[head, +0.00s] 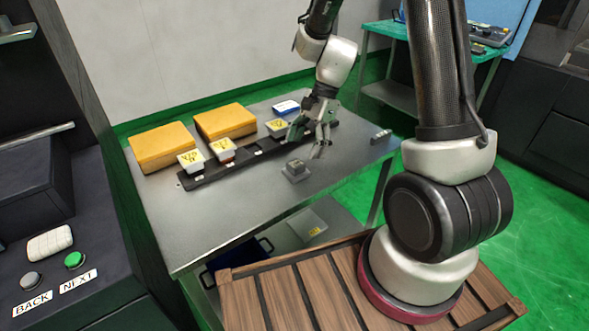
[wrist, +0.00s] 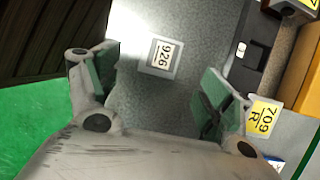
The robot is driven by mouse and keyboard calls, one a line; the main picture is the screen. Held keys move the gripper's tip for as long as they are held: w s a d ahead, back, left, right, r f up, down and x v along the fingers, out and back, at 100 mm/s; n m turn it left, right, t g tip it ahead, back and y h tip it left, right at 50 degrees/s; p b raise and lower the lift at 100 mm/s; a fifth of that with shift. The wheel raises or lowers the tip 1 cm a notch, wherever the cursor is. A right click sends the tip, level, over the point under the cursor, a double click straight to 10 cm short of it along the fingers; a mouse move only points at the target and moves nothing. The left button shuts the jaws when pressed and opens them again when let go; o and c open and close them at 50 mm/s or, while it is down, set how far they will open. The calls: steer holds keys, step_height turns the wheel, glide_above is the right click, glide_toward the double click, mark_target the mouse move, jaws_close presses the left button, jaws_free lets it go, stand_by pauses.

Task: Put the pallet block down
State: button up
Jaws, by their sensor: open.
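A small grey block (head: 295,171) stands on the metal table, in front of the black rack. In the wrist view the block (wrist: 161,57) shows a white label reading 926, and nothing grips it. My gripper (head: 310,140) is open and empty, its fingers spread wide. In the wrist view the block lies beyond the gap between the fingertips (wrist: 160,85), apart from both green pads. The block appears to rest flat on the table (head: 240,220). Whether it is the pallet block the task names, I cannot tell for certain.
A black rack (head: 200,181) holds several yellow-labelled blocks behind the grey block. Two orange boxes (head: 162,147) (head: 226,121) stand at the back. A small grey piece (head: 381,136) sits near the right edge. The table's front left is clear.

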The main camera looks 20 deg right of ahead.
mark_target(296, 164)
steer(key=x, duration=0.6)
steer(key=shift+a+f, duration=0.15)
steer(key=shift+a, duration=0.3)
steer(key=c, duration=1.6)
